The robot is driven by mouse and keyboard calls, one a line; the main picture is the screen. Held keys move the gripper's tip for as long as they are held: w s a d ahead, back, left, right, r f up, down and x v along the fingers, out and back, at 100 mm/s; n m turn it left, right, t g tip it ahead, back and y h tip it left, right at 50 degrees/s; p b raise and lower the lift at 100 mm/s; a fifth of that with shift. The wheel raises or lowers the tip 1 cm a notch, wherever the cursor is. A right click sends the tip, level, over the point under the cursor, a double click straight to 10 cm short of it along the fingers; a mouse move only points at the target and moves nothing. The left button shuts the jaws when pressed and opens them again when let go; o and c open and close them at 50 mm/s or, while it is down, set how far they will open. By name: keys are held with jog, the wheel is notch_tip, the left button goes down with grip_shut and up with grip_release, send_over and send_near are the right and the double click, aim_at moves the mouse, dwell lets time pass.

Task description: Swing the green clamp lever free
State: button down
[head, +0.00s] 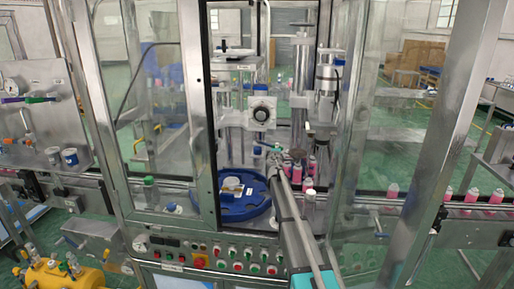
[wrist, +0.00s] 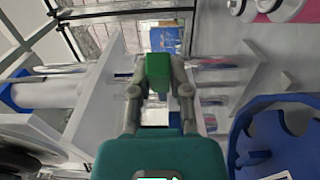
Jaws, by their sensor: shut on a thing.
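The green clamp lever (wrist: 172,70) stands between the two grey fingers of my gripper (wrist: 160,75) in the wrist view. The fingers touch it on both sides and are shut on it. In the head view, my arm reaches through the open machine front, and my gripper (head: 278,156) is small beside the vertical posts. A small green spot of the lever (head: 276,148) shows at its tip. The lever's pivot and the clamped part cannot be made out.
A blue round star wheel (head: 245,208) lies left of my arm; its notched edge is at right in the wrist view (wrist: 240,135). Glass doors (head: 150,110) flank the opening. Pink bottles (head: 470,196) stand on the conveyor at right. A button panel (head: 230,262) runs below.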

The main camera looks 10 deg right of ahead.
jog(key=shift+w+d, duration=0.8)
jog(key=shift+w, duration=0.1)
jog(key=c, duration=0.5)
grip_release()
jog(key=shift+s+a, duration=0.1)
jog(key=shift+s, duration=0.05)
jog(key=shift+v, duration=3.15)
